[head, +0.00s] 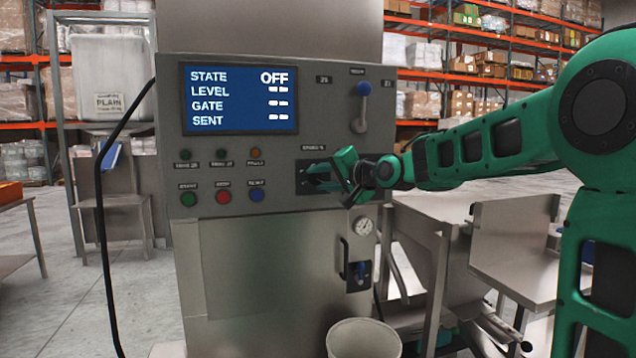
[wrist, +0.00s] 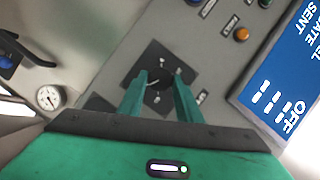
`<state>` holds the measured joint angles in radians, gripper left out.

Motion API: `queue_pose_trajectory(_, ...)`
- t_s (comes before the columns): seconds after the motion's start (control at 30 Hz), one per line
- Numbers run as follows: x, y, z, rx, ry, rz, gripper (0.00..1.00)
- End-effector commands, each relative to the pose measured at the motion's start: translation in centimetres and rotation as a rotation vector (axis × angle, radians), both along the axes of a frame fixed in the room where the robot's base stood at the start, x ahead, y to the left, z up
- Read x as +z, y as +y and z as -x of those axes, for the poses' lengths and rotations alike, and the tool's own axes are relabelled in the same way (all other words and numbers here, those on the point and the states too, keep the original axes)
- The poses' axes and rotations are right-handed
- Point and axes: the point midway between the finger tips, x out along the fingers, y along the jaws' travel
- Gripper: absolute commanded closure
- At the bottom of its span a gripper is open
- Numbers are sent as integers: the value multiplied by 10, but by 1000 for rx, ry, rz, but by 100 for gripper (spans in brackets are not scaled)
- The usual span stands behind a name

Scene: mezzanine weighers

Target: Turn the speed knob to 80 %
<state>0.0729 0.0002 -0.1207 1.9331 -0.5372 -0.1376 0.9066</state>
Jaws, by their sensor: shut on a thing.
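The speed knob (wrist: 160,80) is small and dark, on a dark square plate (wrist: 150,58) with small marks around it. The plate also shows under the "SPEED %" label in the head view (head: 304,183). My gripper (wrist: 160,88) has its two green fingers on either side of the knob, shut on it. In the head view my gripper (head: 325,176) reaches the panel from the right and covers most of the knob. The knob's pointer and the value it stands at cannot be read.
The screen (head: 240,100) reads STATE OFF, with dashes for LEVEL, GATE and SENT. Left of the knob are lamps and green, red and blue buttons (head: 223,197).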

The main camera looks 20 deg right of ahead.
Motion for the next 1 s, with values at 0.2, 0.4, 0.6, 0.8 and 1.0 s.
queue_pose_trajectory(0.2, -7, -1, 0, -2, 13, 2, 59)
queue_pose_trajectory(0.4, -3, -1, 0, -2, 7, 2, 50)
queue_pose_trajectory(0.6, -1, -2, 3, -1, 4, 2, 50)
queue_pose_trajectory(0.8, 5, -10, 27, -2, 2, 1, 50)
queue_pose_trajectory(1.0, 11, -24, 62, -3, 4, 2, 50)
